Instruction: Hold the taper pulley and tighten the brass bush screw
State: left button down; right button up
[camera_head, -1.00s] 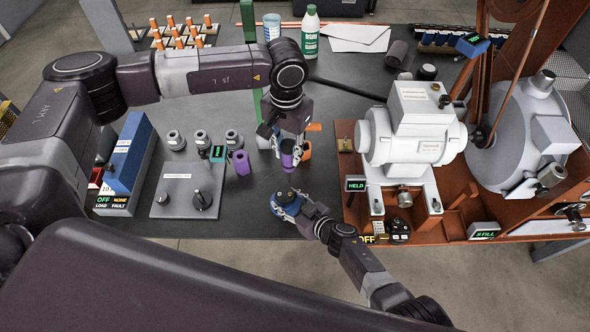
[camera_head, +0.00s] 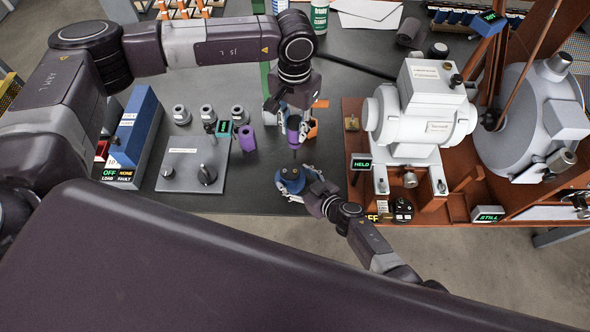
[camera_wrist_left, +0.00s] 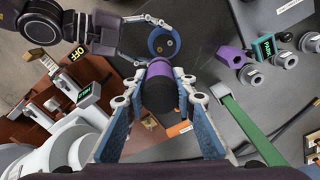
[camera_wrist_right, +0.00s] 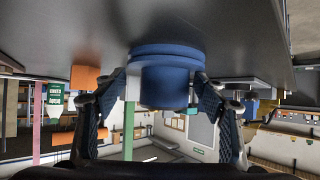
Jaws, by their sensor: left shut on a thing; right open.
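The blue taper pulley (camera_head: 291,180) stands at the bench's front edge. Its dark top faces up, and in the left wrist view the round pulley (camera_wrist_left: 163,42) shows small brass-coloured spots. My right gripper (camera_head: 303,184) is open at the pulley; the right wrist view shows its fingers spread on both sides of the blue body (camera_wrist_right: 166,80). I cannot tell whether they touch it. My left gripper (camera_head: 288,112) is shut on a purple and black driver (camera_head: 293,128), held with its thin shaft pointing down above the pulley. The screw itself is too small to make out surely.
A grey plate (camera_head: 185,172) with a black knob, several grey bushes and a purple piece (camera_head: 247,138) stand to the left.

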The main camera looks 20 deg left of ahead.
jog(key=v, duration=0.6)
jog(key=shift+a+r, duration=0.15)
jog(key=shift+r, duration=0.1)
jog(key=shift+v, duration=2.5)
jog(key=shift+s+f, duration=0.1)
jog(key=shift+s, duration=0.1)
